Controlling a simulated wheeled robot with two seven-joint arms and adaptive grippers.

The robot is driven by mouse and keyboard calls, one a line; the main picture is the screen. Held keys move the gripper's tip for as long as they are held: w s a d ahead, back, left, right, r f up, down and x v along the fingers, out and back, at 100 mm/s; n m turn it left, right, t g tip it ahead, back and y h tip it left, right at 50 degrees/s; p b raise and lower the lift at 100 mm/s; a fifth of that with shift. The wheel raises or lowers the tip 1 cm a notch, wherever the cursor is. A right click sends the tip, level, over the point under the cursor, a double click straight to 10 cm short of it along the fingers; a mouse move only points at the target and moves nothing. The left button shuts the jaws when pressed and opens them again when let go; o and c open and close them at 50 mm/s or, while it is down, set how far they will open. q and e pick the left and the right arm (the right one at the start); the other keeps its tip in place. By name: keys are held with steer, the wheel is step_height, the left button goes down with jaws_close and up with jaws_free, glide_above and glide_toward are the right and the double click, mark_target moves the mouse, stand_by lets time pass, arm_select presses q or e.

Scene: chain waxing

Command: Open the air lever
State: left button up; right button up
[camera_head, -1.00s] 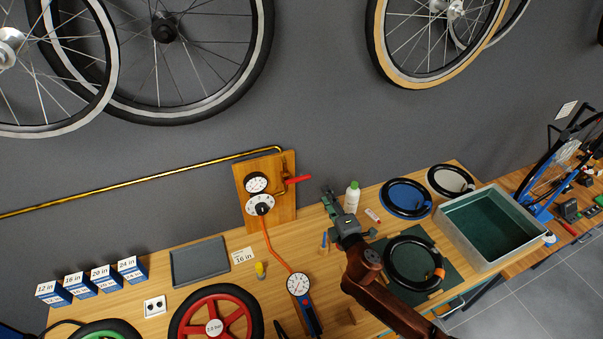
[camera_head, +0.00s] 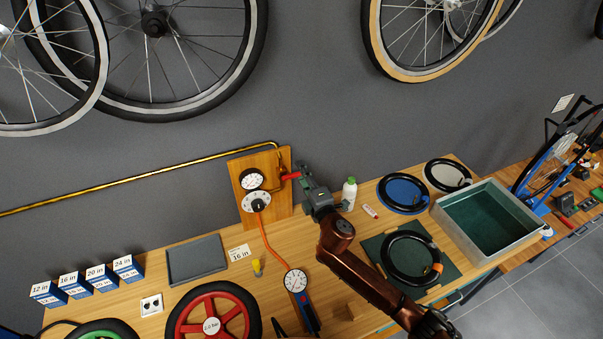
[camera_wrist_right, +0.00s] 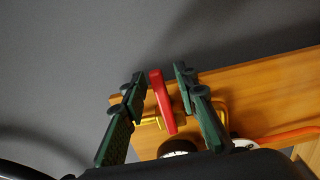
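The air lever is a red handle (camera_head: 291,176) on the brass valve of the wooden wall panel (camera_head: 280,205). It sticks out to the right, about level, in the head view. My right gripper (camera_head: 304,174) is at the lever's free end. In the right wrist view the red lever (camera_wrist_right: 161,100) lies between the two green fingers of the open gripper (camera_wrist_right: 160,90), with a gap on each side. The brass pipe fitting (camera_wrist_right: 150,120) shows behind it. In the head view the fingers hide the lever's tip. My left gripper is not in view.
Two dials (camera_head: 252,179) sit on the panel, with an orange hose (camera_head: 270,240) running to a gauge (camera_head: 295,281). A white bottle (camera_head: 349,193) stands right of my right gripper. A grey tray (camera_head: 195,260) lies on the bench.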

steer(key=shift+c, duration=0.3)
steer(key=shift+s, duration=0.1)
jaws_close()
